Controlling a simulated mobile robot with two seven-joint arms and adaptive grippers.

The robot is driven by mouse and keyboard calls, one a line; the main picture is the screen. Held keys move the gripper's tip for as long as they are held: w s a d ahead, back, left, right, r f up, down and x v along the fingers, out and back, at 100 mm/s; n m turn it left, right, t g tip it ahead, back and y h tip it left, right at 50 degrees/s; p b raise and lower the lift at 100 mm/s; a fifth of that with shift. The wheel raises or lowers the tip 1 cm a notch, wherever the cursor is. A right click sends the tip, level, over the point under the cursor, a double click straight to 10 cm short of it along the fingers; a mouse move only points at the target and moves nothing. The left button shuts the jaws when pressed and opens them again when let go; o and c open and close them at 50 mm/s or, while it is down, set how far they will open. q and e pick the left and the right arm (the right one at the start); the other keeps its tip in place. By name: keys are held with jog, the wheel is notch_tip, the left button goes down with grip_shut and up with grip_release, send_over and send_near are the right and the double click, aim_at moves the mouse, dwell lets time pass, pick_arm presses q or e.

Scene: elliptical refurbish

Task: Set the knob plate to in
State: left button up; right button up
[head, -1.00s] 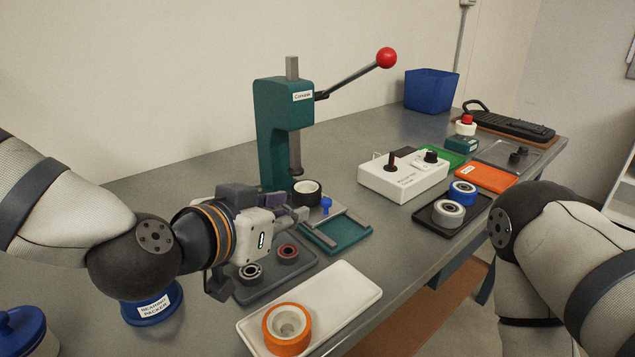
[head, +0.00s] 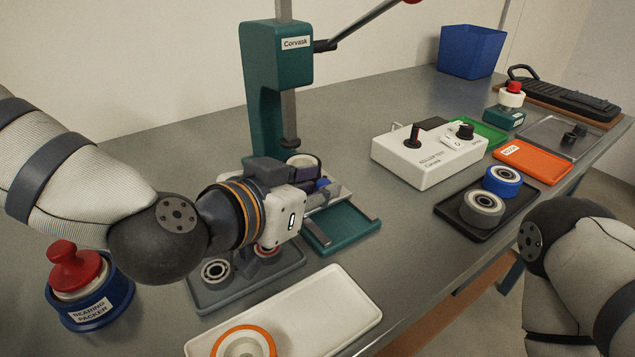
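The knob plate's blue knob (head: 323,184) shows in the head view, partly covered by my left gripper's fingers. The plate under it is mostly hidden by the gripper. It sits at the back end of a teal base (head: 343,234) with side rails, in front of the teal press (head: 265,95). The front part of the base is bare. My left gripper (head: 325,190) reaches in from the left with its fingers at the knob. I cannot tell whether they are closed on it. My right gripper is out of view; only part of that arm shows at the right.
A grey tray with bearings (head: 215,271) lies under my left wrist, and a white tray (head: 310,310) is in front. A dark ring stands under the press ram, partly hidden. A white tester box (head: 425,160) and a black tray with rollers (head: 478,228) are to the right.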

pick_arm(q)
grip_shut()
jog(key=shift+w+a+r, duration=0.1)
jog(key=shift+w+a, duration=0.35)
jog(key=shift+w, duration=0.15)
jog(key=shift+w+a+r, duration=0.1)
jog(key=shift+w+a, duration=0.3)
jog(key=shift+w, duration=0.2)
jog(key=shift+w+a+f, duration=0.15)
jog(key=shift+w+a, duration=0.1)
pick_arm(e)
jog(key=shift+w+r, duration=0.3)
pick_arm(q)
jog(key=shift+o, duration=0.6)
grip_release()
jog(key=shift+w, duration=0.1)
jog(key=shift+w+f, duration=0.1)
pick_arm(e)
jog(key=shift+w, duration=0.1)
